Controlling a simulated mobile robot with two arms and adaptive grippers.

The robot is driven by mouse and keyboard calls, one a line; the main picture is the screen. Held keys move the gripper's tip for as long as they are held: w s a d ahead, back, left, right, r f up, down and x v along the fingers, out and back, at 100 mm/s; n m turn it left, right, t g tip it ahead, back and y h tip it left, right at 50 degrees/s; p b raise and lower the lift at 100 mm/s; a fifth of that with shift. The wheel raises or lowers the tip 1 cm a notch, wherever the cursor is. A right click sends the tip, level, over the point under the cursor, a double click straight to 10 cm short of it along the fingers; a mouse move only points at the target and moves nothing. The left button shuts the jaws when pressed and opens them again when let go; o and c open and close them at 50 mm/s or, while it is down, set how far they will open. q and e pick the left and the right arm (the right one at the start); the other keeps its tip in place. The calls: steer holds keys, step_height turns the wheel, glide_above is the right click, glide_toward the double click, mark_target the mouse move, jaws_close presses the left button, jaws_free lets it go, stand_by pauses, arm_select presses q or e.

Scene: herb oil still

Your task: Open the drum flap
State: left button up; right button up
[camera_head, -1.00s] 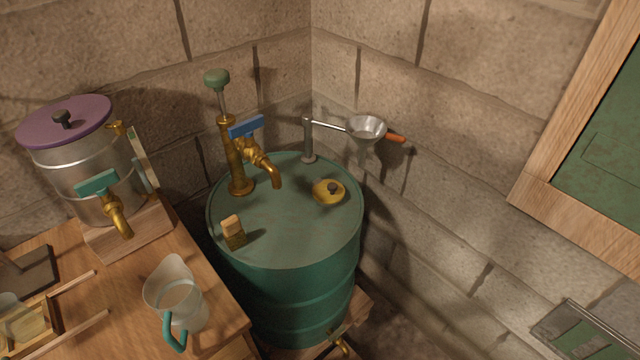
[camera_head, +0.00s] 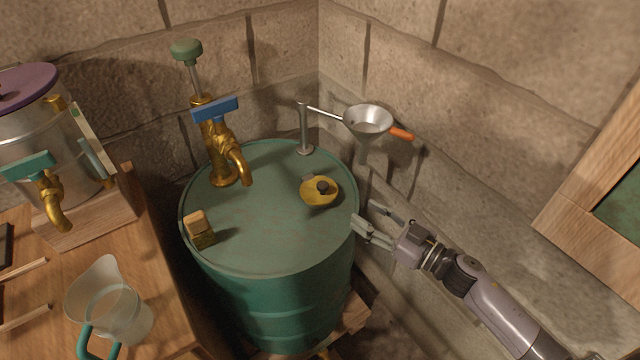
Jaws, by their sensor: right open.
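The drum (camera_head: 265,235) is a green barrel with a flat top, in the middle of the head view. The drum flap (camera_head: 317,194) is a small round yellow lid with a dark knob, lying closed on the right part of the drum top. My right gripper (camera_head: 366,219) is open and empty, just right of the drum's rim. It is a short way below and right of the flap, apart from it. My left gripper is not in view.
A brass pump with a blue-handled tap (camera_head: 222,150) stands on the drum's back left. A metal funnel (camera_head: 368,122) with an orange handle hangs on an arm behind the flap. A small yellow-brown block (camera_head: 199,229) sits at the left rim. A jug (camera_head: 108,302) stands on the wooden table.

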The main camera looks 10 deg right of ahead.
mark_target(327, 189)
steer(key=x, duration=1.4)
steer(key=shift+w+f, duration=0.1)
steer(key=shift+c, duration=0.5)
jaws_close()
